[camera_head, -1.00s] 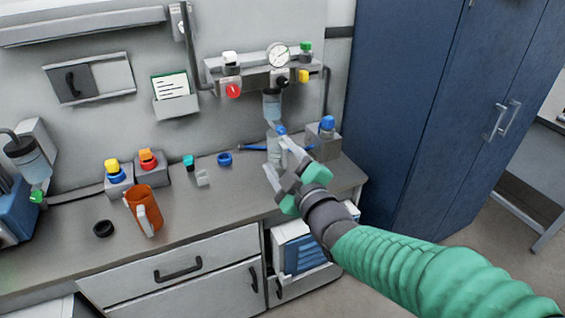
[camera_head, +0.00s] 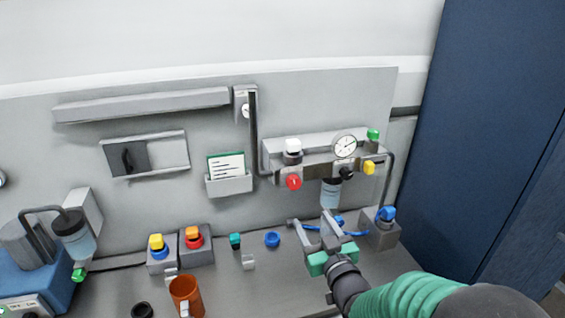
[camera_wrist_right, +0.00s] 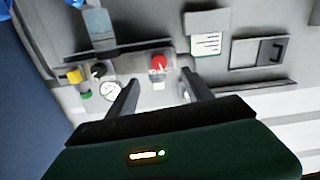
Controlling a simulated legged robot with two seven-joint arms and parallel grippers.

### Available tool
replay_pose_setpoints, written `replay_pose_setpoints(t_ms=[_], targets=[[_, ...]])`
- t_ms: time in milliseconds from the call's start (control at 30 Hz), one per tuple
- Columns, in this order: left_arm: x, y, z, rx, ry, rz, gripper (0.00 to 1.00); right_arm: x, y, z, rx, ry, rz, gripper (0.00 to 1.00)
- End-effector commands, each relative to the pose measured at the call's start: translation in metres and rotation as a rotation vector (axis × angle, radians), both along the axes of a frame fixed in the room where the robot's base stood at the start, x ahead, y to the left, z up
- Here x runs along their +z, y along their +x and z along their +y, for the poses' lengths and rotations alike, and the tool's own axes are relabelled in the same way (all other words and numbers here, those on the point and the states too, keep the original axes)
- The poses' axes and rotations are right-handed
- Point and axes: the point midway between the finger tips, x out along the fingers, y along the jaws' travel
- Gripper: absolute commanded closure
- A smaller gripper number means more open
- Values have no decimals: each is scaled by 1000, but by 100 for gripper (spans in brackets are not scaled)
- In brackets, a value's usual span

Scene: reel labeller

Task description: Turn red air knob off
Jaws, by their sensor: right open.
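The red air knob (camera_head: 293,181) sits on the front of the air panel (camera_head: 319,169), on the back wall, below a white knob (camera_head: 292,147). My right gripper (camera_head: 312,222) is open and empty, below and slightly right of the red knob and apart from it in the head view. In the right wrist view the red knob (camera_wrist_right: 158,62) appears between and beyond the two open fingertips (camera_wrist_right: 158,85). My left gripper is not in view.
A pressure gauge (camera_head: 345,145), a black knob (camera_head: 346,174), a yellow knob (camera_head: 369,167) and a green knob (camera_head: 373,134) share the panel. A clear filter bowl (camera_head: 331,194) hangs under it. A blue-topped block (camera_head: 387,215) stands right; an orange mug (camera_head: 186,296) stands front left.

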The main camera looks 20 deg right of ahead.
Motion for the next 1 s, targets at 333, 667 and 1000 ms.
replay_pose_setpoints(t_ms=[333,667,1000], targets=[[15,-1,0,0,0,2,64,0,46,0,-2,37,-1,41],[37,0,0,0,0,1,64,-2,133,5,-1,34,1,41],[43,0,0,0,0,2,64,-5,170,5,-2,35,1,41]])
